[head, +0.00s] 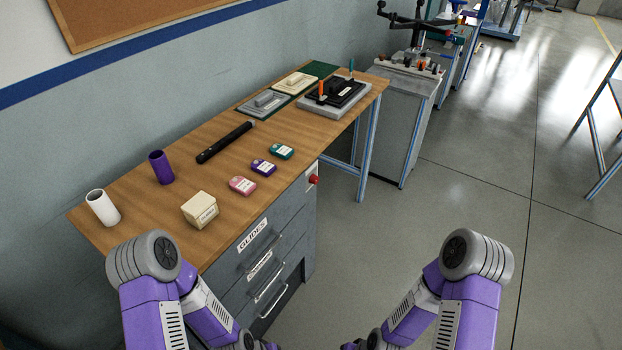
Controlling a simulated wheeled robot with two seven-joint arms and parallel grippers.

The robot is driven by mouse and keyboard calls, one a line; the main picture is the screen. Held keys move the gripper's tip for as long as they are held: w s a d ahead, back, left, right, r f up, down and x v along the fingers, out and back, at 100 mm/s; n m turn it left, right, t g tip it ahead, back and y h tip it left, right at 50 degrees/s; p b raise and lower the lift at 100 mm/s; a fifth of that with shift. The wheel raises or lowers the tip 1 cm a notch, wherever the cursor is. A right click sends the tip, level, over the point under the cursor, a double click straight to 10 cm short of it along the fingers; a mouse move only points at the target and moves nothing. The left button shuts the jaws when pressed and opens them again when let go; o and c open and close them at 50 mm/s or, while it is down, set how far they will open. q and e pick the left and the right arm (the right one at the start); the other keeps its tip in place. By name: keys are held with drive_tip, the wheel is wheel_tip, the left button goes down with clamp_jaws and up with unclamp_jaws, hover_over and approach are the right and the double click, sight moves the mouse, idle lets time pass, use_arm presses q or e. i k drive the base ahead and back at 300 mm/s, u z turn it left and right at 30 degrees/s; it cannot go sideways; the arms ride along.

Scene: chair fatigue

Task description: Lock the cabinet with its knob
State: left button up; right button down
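The grey cabinet (291,233) stands under the wooden bench, with several drawers stacked in its front. The top drawer (252,236) carries a label reading GLIDES; the drawers look closed. A red knob (314,180) sits on a pale plate at the top right corner of the cabinet front, just under the bench top. Its turn position is too small to read. My two purple arms come in at the bottom left and bottom right, with forearms pointing down and inward. Both grippers are below the picture edge, away from the knob.
The bench top (207,141) holds a white cup (103,208), purple cup (161,167), cream box (200,210), black rod (226,142), small coloured boxes (263,167) and a fixture (335,96). A grey stand (393,130) is beyond. Floor (455,195) right of the cabinet is clear.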

sight(314, 179)
drive_tip(key=k, duration=0.6)
drive_tip(key=z, duration=0.85)
drive_tip(key=i, duration=1.8)
drive_tip(key=u, duration=1)
